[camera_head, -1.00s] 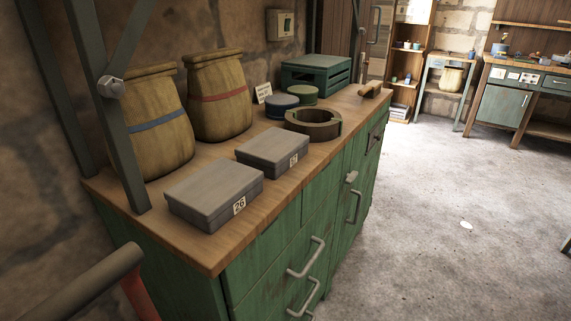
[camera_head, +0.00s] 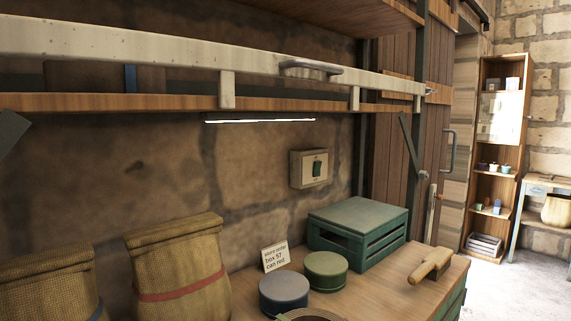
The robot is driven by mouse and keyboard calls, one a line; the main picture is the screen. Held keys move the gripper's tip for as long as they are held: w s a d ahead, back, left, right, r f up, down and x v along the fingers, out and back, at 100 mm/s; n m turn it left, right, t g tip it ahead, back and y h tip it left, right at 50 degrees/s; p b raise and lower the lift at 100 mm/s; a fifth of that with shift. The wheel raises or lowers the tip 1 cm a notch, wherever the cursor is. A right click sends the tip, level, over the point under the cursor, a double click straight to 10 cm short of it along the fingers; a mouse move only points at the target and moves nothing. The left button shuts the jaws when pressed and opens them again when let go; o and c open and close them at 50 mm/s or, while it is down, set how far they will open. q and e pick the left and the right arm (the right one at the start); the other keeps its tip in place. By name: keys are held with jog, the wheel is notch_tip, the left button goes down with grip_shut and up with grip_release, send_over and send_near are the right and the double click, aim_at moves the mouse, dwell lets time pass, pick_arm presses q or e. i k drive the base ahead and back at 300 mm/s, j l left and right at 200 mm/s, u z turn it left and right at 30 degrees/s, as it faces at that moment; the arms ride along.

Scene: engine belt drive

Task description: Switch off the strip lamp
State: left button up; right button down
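The strip lamp (camera_head: 260,121) is a thin, bright white line under the wooden shelf, against the stone wall. It is lit. The rocker's exact position is too small to tell. Neither of my grippers shows in the view.
A pale rail (camera_head: 180,53) runs along the shelf front.

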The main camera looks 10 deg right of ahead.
aim_at(316, 166)
jog(key=i+l+u, duration=0.3)
jog(key=l, duration=0.3)
jog(key=i+l+u, duration=0.25)
jog(key=l, duration=0.4)
jog(key=i+l+u, duration=0.3)
jog(key=l, duration=0.4)
